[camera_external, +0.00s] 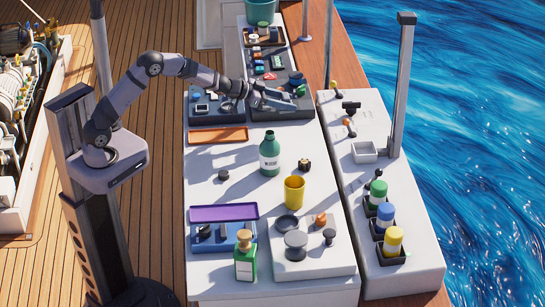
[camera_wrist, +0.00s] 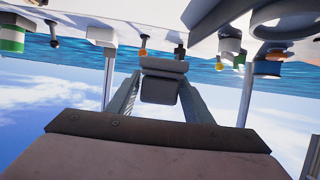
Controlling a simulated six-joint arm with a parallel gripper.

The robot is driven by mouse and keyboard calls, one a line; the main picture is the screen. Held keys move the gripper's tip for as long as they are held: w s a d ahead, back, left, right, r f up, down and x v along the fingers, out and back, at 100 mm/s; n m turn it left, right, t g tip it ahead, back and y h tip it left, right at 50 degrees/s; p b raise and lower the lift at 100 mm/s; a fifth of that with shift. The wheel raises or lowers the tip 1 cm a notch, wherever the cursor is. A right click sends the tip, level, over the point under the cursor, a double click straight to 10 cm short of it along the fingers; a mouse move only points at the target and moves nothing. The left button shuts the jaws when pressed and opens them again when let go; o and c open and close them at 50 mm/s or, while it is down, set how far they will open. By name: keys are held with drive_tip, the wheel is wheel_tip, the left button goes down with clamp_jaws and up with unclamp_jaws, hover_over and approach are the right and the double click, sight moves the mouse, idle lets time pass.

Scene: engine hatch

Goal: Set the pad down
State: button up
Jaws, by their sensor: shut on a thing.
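My gripper (camera_external: 283,100) is at the dark compartment tray at the back of the white table, reaching out to the right. In the wrist view my gripper (camera_wrist: 158,92) is shut on a grey block-like thing with rounded edges, which I take for the pad (camera_wrist: 160,88). It sits between the two fingertips. In the external view the pad is too small and too close to the gripper to make out for sure. I cannot tell whether it touches the tray.
The dark tray (camera_external: 258,101) holds several small parts. An orange tray (camera_external: 218,135), green bottle (camera_external: 269,155), yellow cup (camera_external: 294,192) and purple tray (camera_external: 224,213) stand on the table. To the right are a grey post (camera_external: 401,90) and a white box (camera_external: 364,153).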

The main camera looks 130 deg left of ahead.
wheel_tip(320, 180, up, 11)
drive_tip(key=shift+f, duration=0.1)
drive_tip(key=shift+w+d+r, duration=0.1)
drive_tip(key=shift+r, duration=0.15)
drive_tip(key=w+d+m+t+h+b, duration=0.1)
drive_tip(key=w+d+m+t+h, duration=0.1)
drive_tip(key=w+d, duration=0.35)
drive_tip(key=w+d+m+t+h+b, duration=0.1)
drive_tip(key=w+d+m+h, duration=0.15)
drive_tip(key=d, duration=0.55)
drive_tip(key=m+t+h+b, duration=0.1)
drive_tip(key=m+t+h, duration=0.1)
drive_tip(key=m+h, duration=0.4)
hover_over(255, 191)
wheel_tip(255, 191, down, 10)
drive_tip(key=shift+n, duration=0.25)
drive_tip(key=shift+s+a+f+b, duration=0.1)
drive_tip(key=shift+f+b, duration=0.4)
drive_tip(key=shift+f, duration=5.1)
